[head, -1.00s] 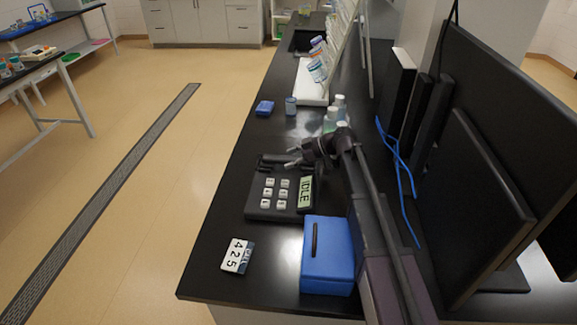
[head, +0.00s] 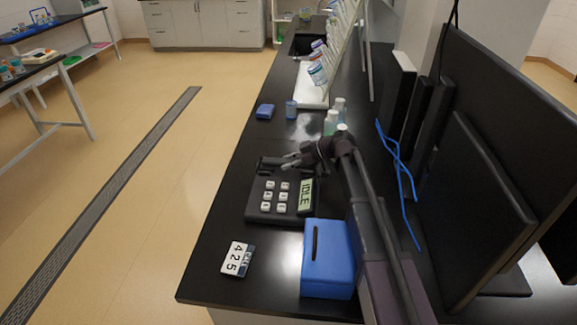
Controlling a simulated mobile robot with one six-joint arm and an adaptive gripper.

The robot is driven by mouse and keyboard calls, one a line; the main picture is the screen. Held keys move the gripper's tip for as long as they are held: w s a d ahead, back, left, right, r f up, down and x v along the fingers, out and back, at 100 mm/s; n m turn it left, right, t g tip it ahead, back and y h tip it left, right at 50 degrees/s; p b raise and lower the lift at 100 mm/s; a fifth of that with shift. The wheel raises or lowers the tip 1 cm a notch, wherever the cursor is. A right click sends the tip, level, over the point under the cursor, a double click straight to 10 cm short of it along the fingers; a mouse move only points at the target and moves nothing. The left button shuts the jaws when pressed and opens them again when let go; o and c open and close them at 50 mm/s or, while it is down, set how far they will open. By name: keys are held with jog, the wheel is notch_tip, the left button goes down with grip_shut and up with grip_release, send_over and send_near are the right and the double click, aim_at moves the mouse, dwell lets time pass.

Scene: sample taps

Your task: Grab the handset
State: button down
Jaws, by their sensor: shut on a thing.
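A black desk phone (head: 254,207) with white keys and a small screen reading "IDLE" sits on the dark bench. Its black handset (head: 268,163) lies along the phone's far edge. My gripper (head: 287,161) reaches in from the right and is shut on the handset, near its right part. The fingers cover some of the handset. I cannot tell whether it is lifted clear of the phone.
A blue slotted box (head: 328,270) stands just in front of the phone, beside my arm. A card reading "425" (head: 236,259) lies near the front edge. Monitors (head: 480,190) crowd the right.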

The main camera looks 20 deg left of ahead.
aim_at(288, 161)
jog(key=shift+r, duration=0.1)
dwell(0.3)
notch_tip(288, 161, up, 3)
jog(key=p, duration=0.3)
jog(key=shift+r+p, duration=0.15)
jog(key=shift+p, duration=0.15)
jog(key=w+a+r+p, duration=0.1)
jog(key=w+a, duration=0.8)
jog(key=a, duration=0.4)
jog(key=shift+w+r, duration=0.2)
jog(key=shift+r, duration=0.05)
